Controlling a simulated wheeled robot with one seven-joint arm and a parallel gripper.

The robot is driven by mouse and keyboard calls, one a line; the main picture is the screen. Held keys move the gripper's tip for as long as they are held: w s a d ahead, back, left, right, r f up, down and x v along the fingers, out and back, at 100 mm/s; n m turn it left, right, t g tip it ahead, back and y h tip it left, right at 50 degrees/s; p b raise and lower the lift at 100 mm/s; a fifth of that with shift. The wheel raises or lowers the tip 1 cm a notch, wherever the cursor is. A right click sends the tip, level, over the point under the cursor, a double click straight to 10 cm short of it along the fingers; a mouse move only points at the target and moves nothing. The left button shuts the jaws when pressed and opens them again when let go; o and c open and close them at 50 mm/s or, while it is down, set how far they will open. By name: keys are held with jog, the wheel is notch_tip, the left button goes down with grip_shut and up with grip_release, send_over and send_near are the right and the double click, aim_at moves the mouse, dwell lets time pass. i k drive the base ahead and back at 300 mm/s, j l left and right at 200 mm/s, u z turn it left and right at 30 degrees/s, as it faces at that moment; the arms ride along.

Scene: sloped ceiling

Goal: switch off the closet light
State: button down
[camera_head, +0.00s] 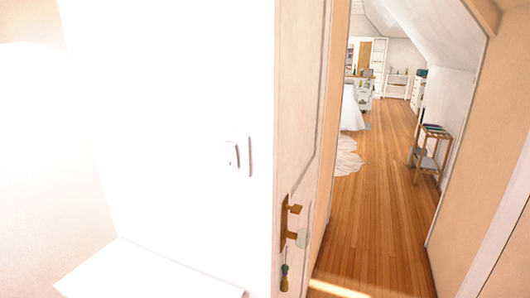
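A small white light switch plate (232,156) is on the overexposed white wall left of the door, with a thin raised edge beside it. The wall around it is very bright, so whether the switch is up or down cannot be told. The light source itself is not clearly visible; a bright glow fills the upper left. My gripper is not in view.
A white door (300,120) with a brass handle (291,208) stands just right of the switch. A white ledge (150,272) juts out low at left. Right of the door, a wood-floored passage (380,200) leads to a bedroom; a small side table (430,150) stands along its right wall.

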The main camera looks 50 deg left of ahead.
aim_at(230, 150)
jog(key=i+j+u, duration=0.15)
jog(key=j+u, duration=0.35)
jog(key=k+l+u, duration=0.1)
jog(key=u, duration=1.85)
jog(key=k, duration=0.05)
